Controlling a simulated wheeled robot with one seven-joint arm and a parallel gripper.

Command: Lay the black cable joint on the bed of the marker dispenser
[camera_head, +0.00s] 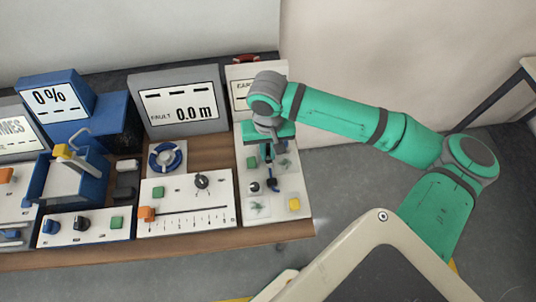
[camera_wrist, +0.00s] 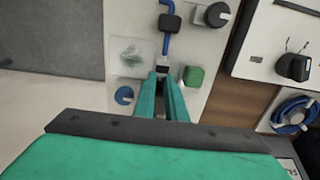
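My gripper (camera_head: 268,148) is over the white panel at the right end of the bench. In the wrist view its two teal fingers (camera_wrist: 162,78) close toward a small dark block (camera_wrist: 162,70) at the end of a blue cable, and seem to grip it. A black joint (camera_wrist: 171,22) sits on that blue cable just beyond the fingertips. It also shows in the head view (camera_head: 272,184), below my gripper. A blue device with a yellow-ended lever (camera_head: 70,178), perhaps the marker dispenser, stands at the left; I cannot tell for sure.
The white panel (camera_head: 286,212) carries green and yellow buttons and knobs. A slider panel (camera_head: 187,222) and a blue ring-shaped coil (camera_head: 167,158) lie to its left. A grey display (camera_head: 180,101) reading 0.0 m and a blue 0 % display (camera_head: 48,98) stand behind.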

